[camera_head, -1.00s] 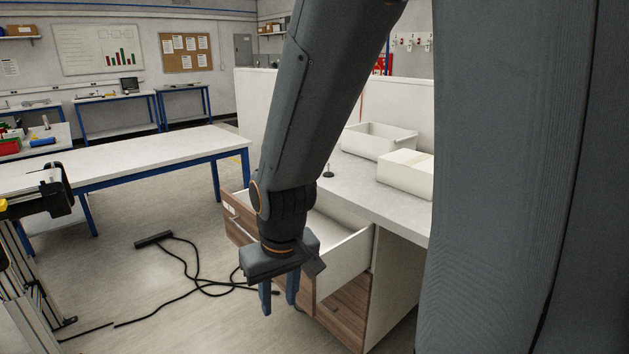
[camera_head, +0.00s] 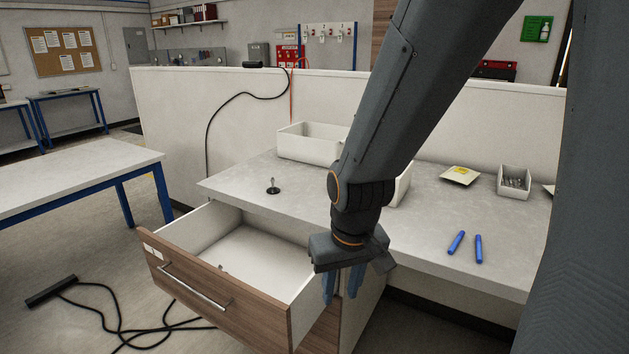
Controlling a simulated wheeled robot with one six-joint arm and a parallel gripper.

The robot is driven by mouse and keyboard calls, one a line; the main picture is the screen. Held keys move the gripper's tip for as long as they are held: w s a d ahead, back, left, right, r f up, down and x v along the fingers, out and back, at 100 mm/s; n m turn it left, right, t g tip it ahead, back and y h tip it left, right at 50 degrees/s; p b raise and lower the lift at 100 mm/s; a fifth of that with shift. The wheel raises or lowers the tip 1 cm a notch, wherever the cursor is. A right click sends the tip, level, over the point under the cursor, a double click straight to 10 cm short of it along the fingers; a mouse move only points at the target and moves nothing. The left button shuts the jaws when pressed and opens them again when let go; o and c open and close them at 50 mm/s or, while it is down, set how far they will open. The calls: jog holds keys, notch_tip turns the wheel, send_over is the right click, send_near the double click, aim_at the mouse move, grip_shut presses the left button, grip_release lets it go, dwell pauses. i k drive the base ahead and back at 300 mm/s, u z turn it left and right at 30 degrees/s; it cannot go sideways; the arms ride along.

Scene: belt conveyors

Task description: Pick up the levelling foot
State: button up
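The levelling foot (camera_head: 273,187) stands on the grey desktop near its left end, a small dark round base with a thin stem pointing up. My gripper (camera_head: 343,287) hangs from my arm to the right of and nearer than the foot, beside the open drawer's right wall. Its two blue fingers point down and are apart, with nothing seen between them. The gripper and the foot are well apart.
An open wooden-front drawer (camera_head: 190,290) juts out below the desktop (camera_head: 235,182). A white bin (camera_head: 305,142) stands behind the foot, and another is partly hidden by my arm.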

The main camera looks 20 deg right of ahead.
aim_at(273, 190)
jog(key=z, duration=0.35)
jog(key=i, duration=1.15)
jog(key=u, duration=0.25)
